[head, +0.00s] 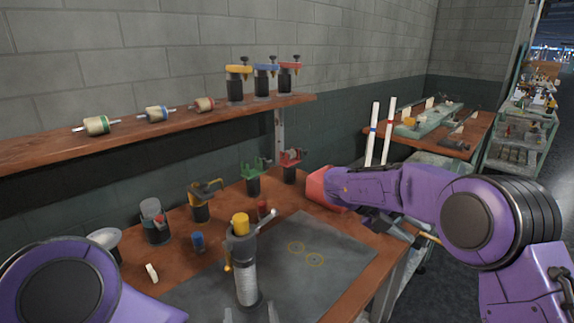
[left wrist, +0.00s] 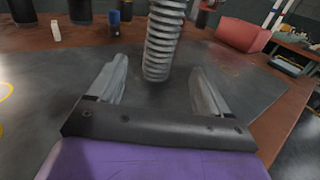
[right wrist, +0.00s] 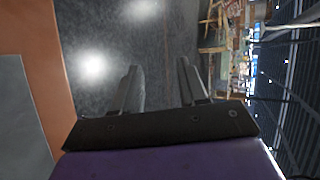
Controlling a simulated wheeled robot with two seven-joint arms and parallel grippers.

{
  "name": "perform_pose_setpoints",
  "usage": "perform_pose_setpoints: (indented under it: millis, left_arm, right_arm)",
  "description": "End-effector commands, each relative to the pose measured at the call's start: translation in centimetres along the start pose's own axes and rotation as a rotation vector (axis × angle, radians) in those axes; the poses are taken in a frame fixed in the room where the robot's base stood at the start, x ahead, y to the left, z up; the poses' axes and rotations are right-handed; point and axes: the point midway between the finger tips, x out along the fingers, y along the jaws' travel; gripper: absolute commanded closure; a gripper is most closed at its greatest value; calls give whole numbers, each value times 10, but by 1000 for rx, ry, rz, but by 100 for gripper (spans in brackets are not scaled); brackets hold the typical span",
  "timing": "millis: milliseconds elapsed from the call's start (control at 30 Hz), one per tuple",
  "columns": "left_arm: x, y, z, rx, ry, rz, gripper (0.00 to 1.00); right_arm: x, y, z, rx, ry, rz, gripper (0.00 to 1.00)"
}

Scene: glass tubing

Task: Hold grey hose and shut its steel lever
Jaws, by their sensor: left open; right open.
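The grey ribbed hose (head: 246,275) stands upright on the dark mat, with a yellow cap (head: 241,222) on its dark head. A steel lever (head: 264,222) with a pale knob slants up to the right from the head. My left gripper (head: 250,314) is open, low in front of the hose. In the left wrist view the hose (left wrist: 163,45) rises just beyond the gap between the fingertips (left wrist: 160,75); contact cannot be told. My right gripper (right wrist: 158,72) is open and empty over floor beyond the table's edge; in the head view its fingers are mostly hidden.
A salmon-red piece (head: 321,187) shows near my right forearm. Green (head: 252,177), yellow (head: 200,200) and grey (head: 154,222) fittings stand behind the mat (head: 330,250), with a blue cup (head: 198,242). A shelf (head: 170,125) is above. The mat right of the hose is clear.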

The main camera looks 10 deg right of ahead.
Motion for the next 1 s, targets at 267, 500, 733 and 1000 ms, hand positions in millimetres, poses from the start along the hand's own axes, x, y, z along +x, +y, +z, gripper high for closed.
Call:
perform_pose_setpoints:
  millis: [267,500,733,1000]
  left_arm:
    - [0,0,0,0,0,0,21]
    - [0,0,0,0,0,0,21]
    - [0,0,0,0,0,0,21]
    - [21,1,0,-2,-1,4,21]
  right_arm:
    - [-198,8,-26,-164,-115,525,57]
    - [-319,-10,-79,-375,-236,879,57]
    - [-353,-20,-100,-453,-279,989,57]
    - [-353,-20,-99,-452,-279,988,57]
